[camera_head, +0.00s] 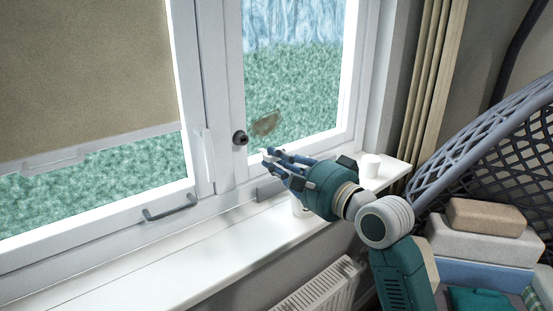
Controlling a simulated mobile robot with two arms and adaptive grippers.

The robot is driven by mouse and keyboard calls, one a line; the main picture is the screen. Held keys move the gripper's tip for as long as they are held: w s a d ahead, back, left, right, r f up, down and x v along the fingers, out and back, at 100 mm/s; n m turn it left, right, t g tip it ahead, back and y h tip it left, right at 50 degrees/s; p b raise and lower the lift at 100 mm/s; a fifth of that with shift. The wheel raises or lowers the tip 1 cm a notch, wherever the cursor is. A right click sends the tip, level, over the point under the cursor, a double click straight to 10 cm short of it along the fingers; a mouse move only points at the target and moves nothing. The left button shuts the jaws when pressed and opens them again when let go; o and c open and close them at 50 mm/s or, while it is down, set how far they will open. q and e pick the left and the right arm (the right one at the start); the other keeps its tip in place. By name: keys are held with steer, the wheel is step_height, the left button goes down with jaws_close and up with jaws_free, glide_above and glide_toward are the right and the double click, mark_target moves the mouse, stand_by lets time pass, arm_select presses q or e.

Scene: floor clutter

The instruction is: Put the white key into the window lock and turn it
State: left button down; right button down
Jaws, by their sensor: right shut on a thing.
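The window lock (240,138) is a dark round piece on the white window frame, left of my right gripper. My right gripper (269,158) is in front of the window, a short way right of and below the lock, with its fingers pointing left. It is shut on a small white thing, which I take to be the white key (267,150); it is mostly hidden by the fingers. The key appears apart from the lock. My left gripper is not in view.
A grey handle (170,208) juts from the lower frame. A radiator (320,288) and a lattice chair with folded cloths (485,245) stand right.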

mark_target(262, 149)
steer(key=shift+r+p, duration=0.15)
steer(key=shift+p, duration=0.5)
steer(key=shift+w+a, duration=0.2)
steer(key=shift+w, duration=0.05)
steer(key=shift+w+a, duration=0.2)
steer(key=shift+w, duration=0.05)
steer(key=shift+p+x, duration=0.4)
steer(key=shift+x, duration=1.8)
steer(key=shift+p, duration=0.65)
steer(key=shift+p, duration=0.55)
steer(key=shift+x, duration=1.65)
